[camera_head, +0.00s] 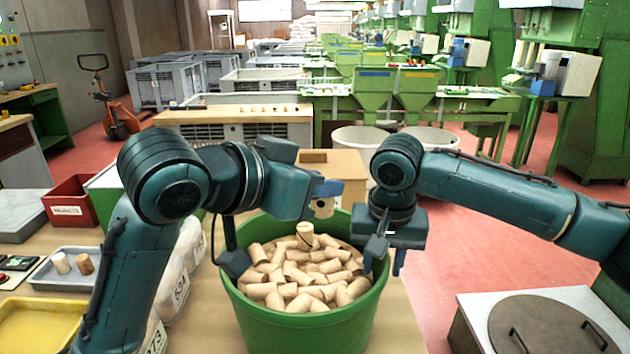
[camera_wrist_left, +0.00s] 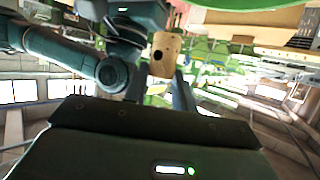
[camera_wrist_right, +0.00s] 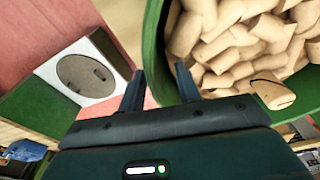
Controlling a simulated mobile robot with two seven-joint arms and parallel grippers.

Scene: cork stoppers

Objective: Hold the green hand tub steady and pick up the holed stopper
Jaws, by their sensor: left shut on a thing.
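The holed stopper (camera_wrist_left: 166,55), a tan cork with a dark round hole in its side, is held between the fingers of my left gripper (camera_wrist_left: 160,85). In the head view this stopper (camera_head: 323,208) hangs above the back of the green hand tub (camera_head: 305,338), below my left gripper (camera_head: 325,196). The tub stands on the table and is full of plain corks. My right gripper (camera_head: 385,262) is at the tub's right rim. In the right wrist view its fingers (camera_wrist_right: 160,85) stand apart, one on each side of the tub wall (camera_wrist_right: 153,45).
One cork with a dark line (camera_head: 305,232) lies on the pile. To the left are white bags (camera_head: 175,285), a grey tray (camera_head: 62,278) with two corks, a yellow tray (camera_head: 38,325) and a red bin (camera_head: 70,205). A round lid (camera_head: 553,325) lies at the right.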

